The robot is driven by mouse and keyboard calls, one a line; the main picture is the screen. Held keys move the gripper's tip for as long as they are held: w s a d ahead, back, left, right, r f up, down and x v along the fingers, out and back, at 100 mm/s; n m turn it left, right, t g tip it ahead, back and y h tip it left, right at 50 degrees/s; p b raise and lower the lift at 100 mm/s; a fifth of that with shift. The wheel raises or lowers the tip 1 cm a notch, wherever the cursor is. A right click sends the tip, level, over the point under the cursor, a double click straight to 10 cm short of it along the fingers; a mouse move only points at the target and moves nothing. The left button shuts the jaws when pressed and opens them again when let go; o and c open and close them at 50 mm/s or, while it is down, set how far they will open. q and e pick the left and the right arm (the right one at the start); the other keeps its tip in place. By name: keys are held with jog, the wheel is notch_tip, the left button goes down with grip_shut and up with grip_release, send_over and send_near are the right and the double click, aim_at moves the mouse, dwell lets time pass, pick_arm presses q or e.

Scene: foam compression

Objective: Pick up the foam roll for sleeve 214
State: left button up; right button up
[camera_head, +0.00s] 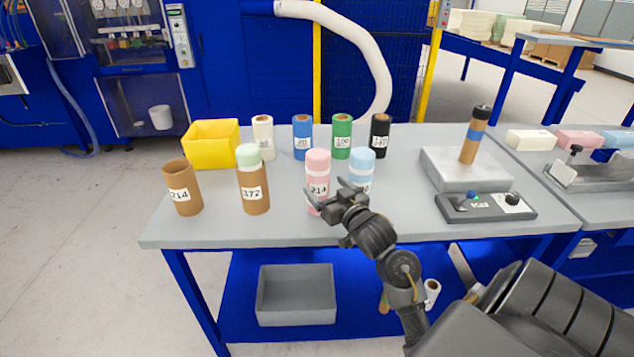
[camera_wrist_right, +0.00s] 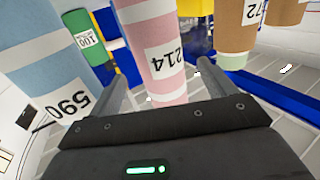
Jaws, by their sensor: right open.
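The pink foam roll (camera_head: 318,168) labelled 214 stands upright on the table, and it also shows in the right wrist view (camera_wrist_right: 153,40). The brown sleeve 214 (camera_head: 181,182) stands at the table's left end, its top open. My right gripper (camera_head: 326,194) is open at the pink roll's front right; in the right wrist view its fingers (camera_wrist_right: 158,85) are spread, with the roll's label between and beyond them. I cannot tell whether the fingers touch it. My left gripper is not in view.
A light blue roll (camera_head: 360,166) labelled 590 stands close right of the pink one. Sleeve 372 (camera_head: 254,192), holding a pale green roll (camera_head: 248,154), stands to the left. Blue (camera_head: 302,130), green (camera_head: 342,128), black and white cylinders and a yellow bin (camera_head: 211,150) stand behind.

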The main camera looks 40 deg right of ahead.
jog(key=shift+w+r, duration=0.1)
jog(key=shift+w, duration=0.05)
jog(key=shift+w+r, duration=0.1)
jog(key=shift+w, duration=0.1)
jog(key=w, duration=0.1)
jog(key=w+p, duration=0.1)
jog(key=w, duration=0.1)
jog(key=w+d, duration=0.1)
jog(key=shift+w+f, duration=0.25)
jog(key=shift+w, duration=0.1)
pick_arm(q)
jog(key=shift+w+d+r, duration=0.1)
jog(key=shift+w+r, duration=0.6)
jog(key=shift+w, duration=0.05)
pick_arm(e)
jog(key=c, duration=1.1)
jog(key=shift+o, duration=0.2)
